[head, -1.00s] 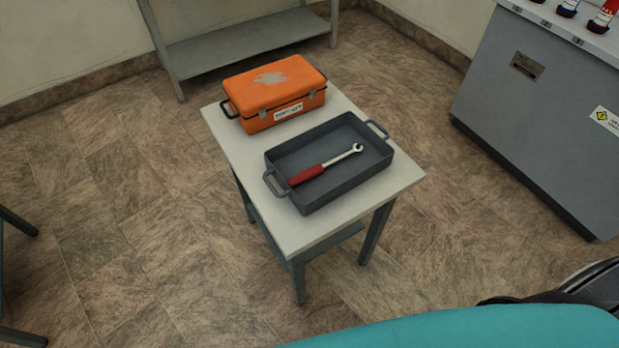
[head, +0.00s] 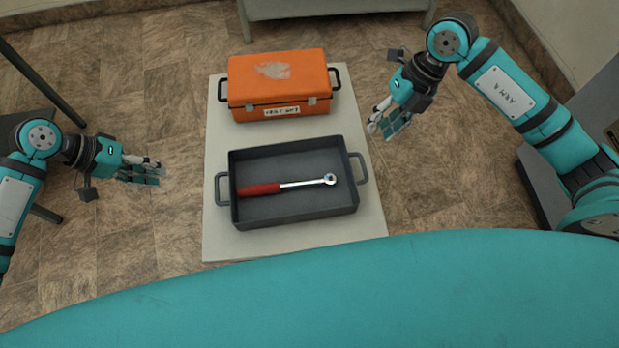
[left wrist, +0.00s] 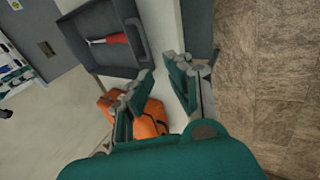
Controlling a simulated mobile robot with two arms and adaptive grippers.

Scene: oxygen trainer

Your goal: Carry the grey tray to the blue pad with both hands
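The grey tray (head: 300,211) sits level on a small pale table, with a loop handle at its left and right ends. A red-handled wrench (head: 262,189) lies inside it. My left gripper (head: 148,172) is in the air left of the tray, apart from its left handle. In the left wrist view its fingers (left wrist: 162,76) are spread and empty, with the tray (left wrist: 97,61) beyond them. My right gripper (head: 388,124) is above and right of the tray, off the right handle, with its fingers apart and empty. No blue pad shows in these views.
An orange case (head: 284,82) with black side handles stands on the table (head: 220,245) just behind the tray. A grey shelf (head: 330,8) stands at the back. A dark-legged piece of furniture (head: 45,80) is at left. Tiled floor is open around the table.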

